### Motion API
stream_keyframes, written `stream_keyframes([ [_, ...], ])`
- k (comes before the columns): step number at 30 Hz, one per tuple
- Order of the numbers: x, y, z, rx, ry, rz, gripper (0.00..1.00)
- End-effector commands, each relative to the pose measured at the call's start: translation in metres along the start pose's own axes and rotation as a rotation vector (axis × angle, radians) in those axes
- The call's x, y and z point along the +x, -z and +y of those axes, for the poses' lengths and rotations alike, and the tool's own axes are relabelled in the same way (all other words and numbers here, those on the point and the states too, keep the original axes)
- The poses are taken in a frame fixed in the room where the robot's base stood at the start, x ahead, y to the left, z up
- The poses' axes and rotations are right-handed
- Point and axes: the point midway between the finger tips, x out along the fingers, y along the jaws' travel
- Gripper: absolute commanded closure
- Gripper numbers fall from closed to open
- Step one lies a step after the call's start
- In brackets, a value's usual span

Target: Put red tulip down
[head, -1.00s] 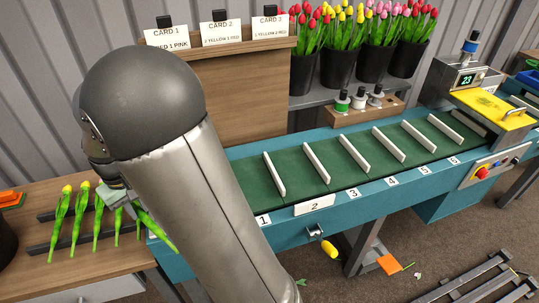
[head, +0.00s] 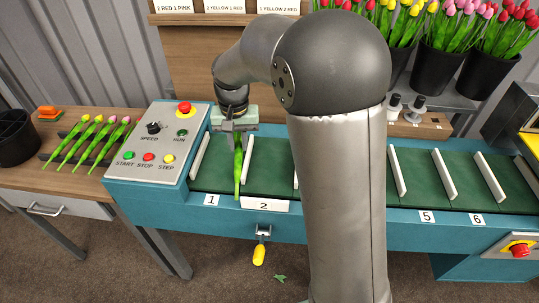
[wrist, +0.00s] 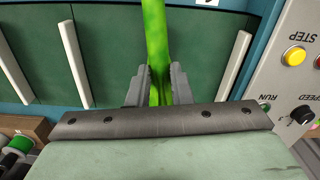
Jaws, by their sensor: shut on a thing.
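My gripper (head: 238,132) is shut on the red tulip (head: 239,172), above the left end of the green conveyor belt (head: 220,172). Only its green stem and leaves show below the fingers; the flower head is hidden. In the wrist view the fingers (wrist: 157,85) clasp the green stem (wrist: 155,40). There the stem lies between two white dividers (wrist: 75,60), over the first slot, by label 1 (head: 212,200). I cannot tell whether the stem touches the belt.
Several tulips (head: 82,143) lie on a rack on the wooden table at left. The control panel (head: 158,145) stands left of the belt. White dividers (head: 397,172) split the belt into slots. Black buckets of tulips (head: 440,72) stand behind at right. My arm hides the middle slots.

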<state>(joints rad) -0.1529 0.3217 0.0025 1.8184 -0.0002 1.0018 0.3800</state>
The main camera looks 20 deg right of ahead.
Motion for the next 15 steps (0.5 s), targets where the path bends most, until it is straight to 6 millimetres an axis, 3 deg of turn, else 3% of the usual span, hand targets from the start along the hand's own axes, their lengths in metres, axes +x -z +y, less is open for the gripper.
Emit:
stream_keyframes([
  [1,-0.002,0.001,-0.018,0.035,0.002,0.003,1.00],
  [3,-0.009,0.000,-0.034,0.091,0.002,0.003,1.00],
  [6,-0.013,0.001,-0.043,0.142,0.000,0.000,1.00],
  [8,-0.011,0.006,-0.040,0.156,-0.002,-0.001,1.00],
  [15,0.012,0.044,0.003,0.160,-0.001,-0.002,1.00],
])
